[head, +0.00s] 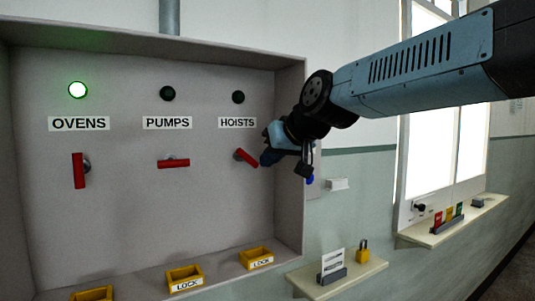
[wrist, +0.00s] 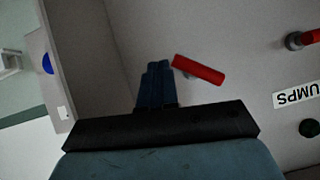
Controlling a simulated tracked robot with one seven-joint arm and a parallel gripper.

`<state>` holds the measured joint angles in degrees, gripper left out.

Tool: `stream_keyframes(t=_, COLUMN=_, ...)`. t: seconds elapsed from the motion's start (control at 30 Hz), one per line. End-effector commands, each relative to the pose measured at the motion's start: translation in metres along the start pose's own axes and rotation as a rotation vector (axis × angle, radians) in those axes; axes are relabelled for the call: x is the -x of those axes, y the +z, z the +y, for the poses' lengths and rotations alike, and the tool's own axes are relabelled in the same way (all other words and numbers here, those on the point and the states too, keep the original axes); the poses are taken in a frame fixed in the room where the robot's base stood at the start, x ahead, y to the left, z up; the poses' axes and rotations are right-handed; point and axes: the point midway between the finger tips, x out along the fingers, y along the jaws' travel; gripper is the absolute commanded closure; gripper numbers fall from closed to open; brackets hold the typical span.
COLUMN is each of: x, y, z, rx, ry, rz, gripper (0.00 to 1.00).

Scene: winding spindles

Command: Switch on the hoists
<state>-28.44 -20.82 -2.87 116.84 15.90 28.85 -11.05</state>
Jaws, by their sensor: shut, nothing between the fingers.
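The red HOISTS handle (head: 246,156) is tilted, its right end lower than its left. The HOISTS lamp (head: 238,97) above its label is dark. In the wrist view the handle (wrist: 198,70) lies just right of the fingertips. My gripper (head: 265,159) is shut and empty, with its tips at the handle's lower right end; I cannot tell whether they touch. The closed fingers also show in the wrist view (wrist: 156,82).
The OVENS handle (head: 79,170) is vertical and its lamp (head: 78,90) glows green. The PUMPS handle (head: 173,163) is horizontal and its lamp (head: 167,93) dark. Yellow LOCK boxes (head: 185,278) line the panel bottom. A shelf (head: 365,273) holds a yellow padlock (head: 362,251).

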Motion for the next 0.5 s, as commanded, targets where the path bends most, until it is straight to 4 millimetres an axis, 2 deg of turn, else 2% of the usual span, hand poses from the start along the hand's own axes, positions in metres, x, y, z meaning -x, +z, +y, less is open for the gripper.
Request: stream_keyframes(t=0.5, x=-0.0065, y=0.0101, z=-0.0006, rx=0.001, ry=-0.003, rz=0.000, gripper=1.00)
